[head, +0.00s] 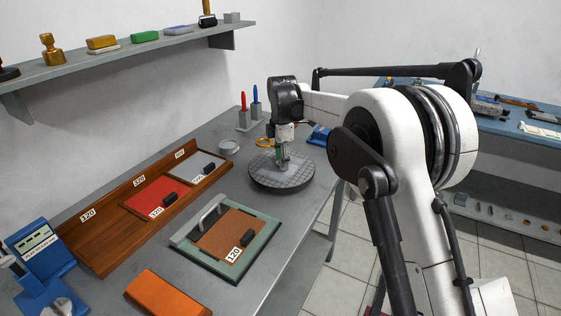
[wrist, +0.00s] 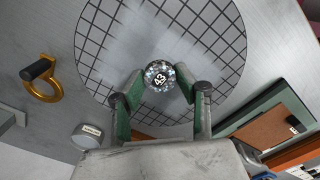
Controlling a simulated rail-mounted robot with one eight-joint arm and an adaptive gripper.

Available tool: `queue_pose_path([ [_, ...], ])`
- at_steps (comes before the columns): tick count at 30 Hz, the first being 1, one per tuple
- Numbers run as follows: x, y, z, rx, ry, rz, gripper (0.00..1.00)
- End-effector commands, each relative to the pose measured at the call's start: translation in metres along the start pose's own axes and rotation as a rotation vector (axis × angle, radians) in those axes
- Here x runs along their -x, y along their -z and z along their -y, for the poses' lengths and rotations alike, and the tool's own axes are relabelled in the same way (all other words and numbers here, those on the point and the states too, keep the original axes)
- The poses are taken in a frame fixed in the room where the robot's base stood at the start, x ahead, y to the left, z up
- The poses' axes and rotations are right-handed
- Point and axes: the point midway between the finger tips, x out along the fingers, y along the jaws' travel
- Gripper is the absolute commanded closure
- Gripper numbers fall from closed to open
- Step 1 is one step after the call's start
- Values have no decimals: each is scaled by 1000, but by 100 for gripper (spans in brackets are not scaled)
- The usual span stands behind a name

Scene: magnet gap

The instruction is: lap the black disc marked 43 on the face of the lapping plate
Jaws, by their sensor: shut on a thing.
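The lapping plate (head: 265,183) is a dark round plate with a grid of grooves on the grey bench. It fills the upper middle of the wrist view (wrist: 105,40), with a pale film over much of its face. My gripper (wrist: 162,84) is shut on the disc, with green-sided fingers on either side. In the head view my gripper (head: 281,158) points down over the plate. Whether the disc touches the plate is hidden.
A green-framed board (head: 262,222) marked 120 lies in front of the plate. A wooden rack (head: 105,235) with labelled pads stands left. A brass ring (wrist: 42,92) with black handle, a round tin (head: 229,147) and red and blue pens (head: 243,104) are near the plate.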

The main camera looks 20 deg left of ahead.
Motion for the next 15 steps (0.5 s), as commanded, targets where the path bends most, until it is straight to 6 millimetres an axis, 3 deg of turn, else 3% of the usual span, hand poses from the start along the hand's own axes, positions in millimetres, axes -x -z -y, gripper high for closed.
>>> queue_pose_path([
  [1,0,0,0,0,0,0,66],
  [6,0,0,0,0,0,0,47],
  [15,3,0,0,0,0,0,47],
])
